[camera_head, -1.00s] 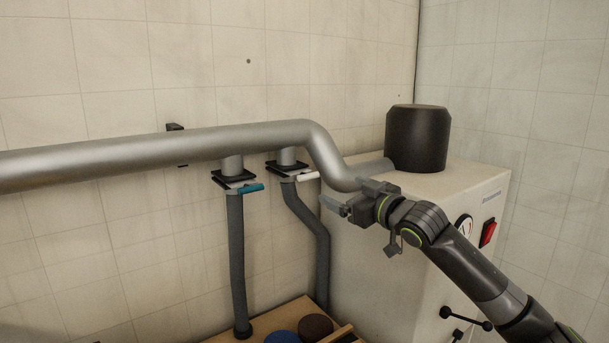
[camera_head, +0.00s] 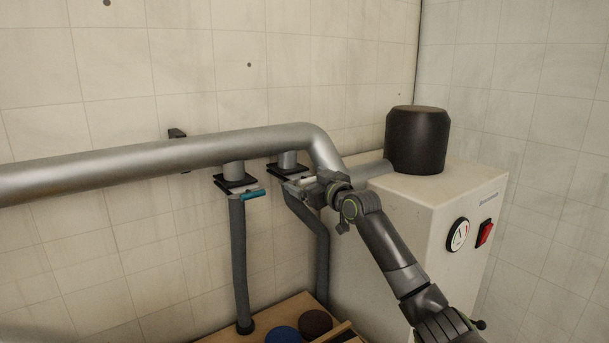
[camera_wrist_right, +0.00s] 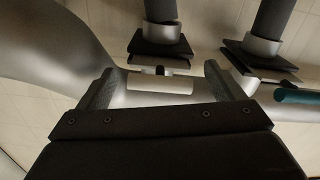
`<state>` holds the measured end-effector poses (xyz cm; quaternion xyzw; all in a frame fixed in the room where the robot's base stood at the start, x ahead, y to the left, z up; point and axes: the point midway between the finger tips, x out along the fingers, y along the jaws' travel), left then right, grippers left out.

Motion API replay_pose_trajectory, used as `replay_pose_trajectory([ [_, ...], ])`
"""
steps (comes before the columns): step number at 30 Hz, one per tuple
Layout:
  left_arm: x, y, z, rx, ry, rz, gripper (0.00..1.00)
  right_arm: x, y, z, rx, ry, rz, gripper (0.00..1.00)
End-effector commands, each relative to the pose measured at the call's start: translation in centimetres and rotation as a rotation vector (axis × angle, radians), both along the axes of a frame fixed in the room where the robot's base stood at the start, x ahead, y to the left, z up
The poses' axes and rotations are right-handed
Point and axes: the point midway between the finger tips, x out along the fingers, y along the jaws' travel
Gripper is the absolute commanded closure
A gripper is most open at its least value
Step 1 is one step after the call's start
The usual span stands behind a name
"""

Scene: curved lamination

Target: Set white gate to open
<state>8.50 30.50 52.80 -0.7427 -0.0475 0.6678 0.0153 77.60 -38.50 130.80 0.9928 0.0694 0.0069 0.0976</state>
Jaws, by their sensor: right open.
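The white gate (camera_head: 307,181) is the right one of two slide gates under the silver duct; its white handle is partly covered by my right gripper in the head view. My right gripper (camera_head: 298,188) is open, its fingers at the handle's end of this gate. Contact cannot be told. My left gripper is not in view.
The gate with the teal handle (camera_head: 253,194) is close on the left. The silver duct (camera_head: 190,153) runs above both gates. A white cabinet (camera_head: 400,225) with a black cylinder (camera_head: 416,140) stands at the right. Grey hoses (camera_head: 238,265) hang below.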

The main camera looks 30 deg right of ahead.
Motion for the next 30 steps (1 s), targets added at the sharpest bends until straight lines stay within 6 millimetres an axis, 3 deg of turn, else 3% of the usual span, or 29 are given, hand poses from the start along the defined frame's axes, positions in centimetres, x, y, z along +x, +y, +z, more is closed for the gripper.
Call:
replay_pose_trajectory([
  [7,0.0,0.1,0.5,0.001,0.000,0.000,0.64,1.7,0.3,0.1,0.000,0.000,0.000,0.12],
  [18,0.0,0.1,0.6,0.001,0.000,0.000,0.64,1.9,0.3,0.0,-0.001,0.000,0.000,0.12],
  [30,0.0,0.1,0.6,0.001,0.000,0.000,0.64,1.9,0.3,0.0,-0.001,0.000,0.000,0.64],
])
